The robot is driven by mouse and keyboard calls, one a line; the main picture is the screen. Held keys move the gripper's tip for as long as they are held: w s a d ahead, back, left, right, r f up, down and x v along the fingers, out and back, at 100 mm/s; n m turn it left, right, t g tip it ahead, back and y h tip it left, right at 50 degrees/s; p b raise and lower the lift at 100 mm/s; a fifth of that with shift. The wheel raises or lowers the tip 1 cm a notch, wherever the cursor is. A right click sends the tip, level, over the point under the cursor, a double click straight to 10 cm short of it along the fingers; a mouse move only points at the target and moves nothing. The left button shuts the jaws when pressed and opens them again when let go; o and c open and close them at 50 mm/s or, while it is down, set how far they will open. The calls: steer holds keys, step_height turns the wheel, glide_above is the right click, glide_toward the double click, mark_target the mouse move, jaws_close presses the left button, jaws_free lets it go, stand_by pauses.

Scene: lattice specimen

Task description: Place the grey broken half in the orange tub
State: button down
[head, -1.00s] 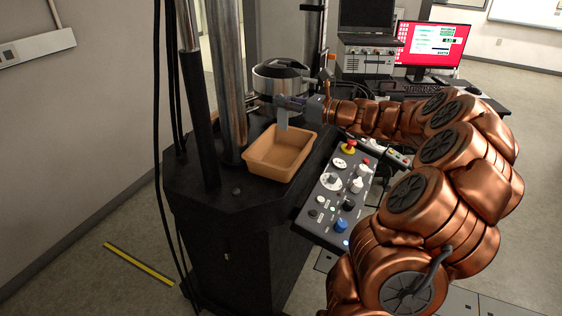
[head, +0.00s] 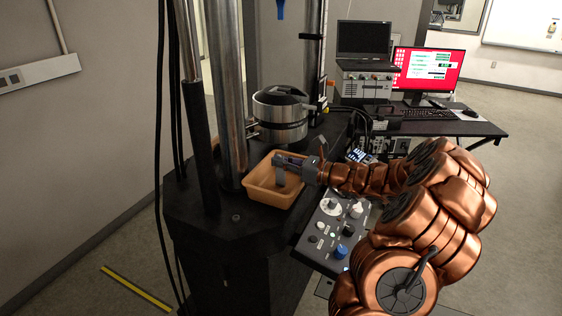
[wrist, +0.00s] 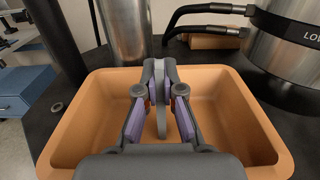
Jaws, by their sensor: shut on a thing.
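The orange tub (head: 265,198) stands on the black machine base, left of the control panel. My gripper (head: 279,161) is over the tub and shut on the grey broken half (head: 280,177), which hangs down from the fingers at the tub's opening. In the wrist view the tub (wrist: 85,115) surrounds my gripper (wrist: 161,88), and the grey broken half (wrist: 161,118) shows as a narrow strip between the purple-padded fingers. I cannot tell whether its lower end touches the tub floor.
A steel cylinder (head: 278,112) stands behind the tub, and a tall metal column (head: 228,95) rises close at its left. The control panel (head: 330,225) with knobs lies to the right, under my arm. A laptop (head: 363,42) and red monitor (head: 436,68) are farther back.

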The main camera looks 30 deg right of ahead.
steer(key=shift+f, duration=0.1)
steer(key=c, duration=1.3)
jaws_free()
steer(key=b+v, duration=0.1)
steer(key=v, duration=1.1)
steer(key=shift+b, duration=0.4)
